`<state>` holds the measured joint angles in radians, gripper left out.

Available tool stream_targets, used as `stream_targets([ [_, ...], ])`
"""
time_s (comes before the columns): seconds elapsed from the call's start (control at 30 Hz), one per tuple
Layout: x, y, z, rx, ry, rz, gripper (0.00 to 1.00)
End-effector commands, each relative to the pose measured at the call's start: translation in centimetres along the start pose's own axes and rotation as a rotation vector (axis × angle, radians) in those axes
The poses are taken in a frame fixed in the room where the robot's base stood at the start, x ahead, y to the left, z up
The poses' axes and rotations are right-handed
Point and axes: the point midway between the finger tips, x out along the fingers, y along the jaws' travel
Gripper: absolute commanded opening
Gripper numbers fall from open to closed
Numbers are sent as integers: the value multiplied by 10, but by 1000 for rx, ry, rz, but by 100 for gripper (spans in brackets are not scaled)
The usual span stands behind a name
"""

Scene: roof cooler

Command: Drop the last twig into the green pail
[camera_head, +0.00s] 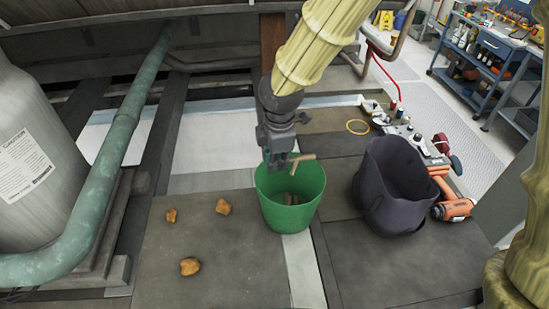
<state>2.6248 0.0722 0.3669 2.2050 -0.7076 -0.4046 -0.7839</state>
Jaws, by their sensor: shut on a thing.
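The green pail (289,207) stands upright on the dark floor boards near the middle of the view. My gripper (280,163) points down from above at the pail's back left rim. It is shut on a light tan twig (303,158), which sticks out to the right over the pail's opening. The fingertips are small here, and I cannot tell how far they reach below the rim.
A dark soft bucket (395,190) stands right of the pail, with an orange tool (453,207) beside it. Orange-brown lumps (190,266) lie on the boards at left. A green pipe (97,195) and grey tank (28,165) fill the far left.

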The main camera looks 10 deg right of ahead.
Motion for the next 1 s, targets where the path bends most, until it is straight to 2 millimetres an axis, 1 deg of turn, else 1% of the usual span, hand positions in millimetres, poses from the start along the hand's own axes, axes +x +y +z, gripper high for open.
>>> stream_targets([
  [0.03, 11, -2, 0, -1, 0, 0, 4],
  [0.23, 27, -4, -1, -2, 0, 0, 4],
  [0.37, 31, -4, -1, -3, 0, 1, 4],
  [0.63, 30, -4, -2, -4, 0, 0, 4],
  [0.67, 30, -4, -2, -4, 0, 0, 17],
  [0.7, 30, -4, -2, -4, 0, 0, 24],
  [0.77, 30, -4, -2, -4, 0, 0, 35],
  [0.8, 30, -4, -2, -4, 0, 0, 38],
  [1.0, 30, -4, -2, -4, 0, 0, 38],
])
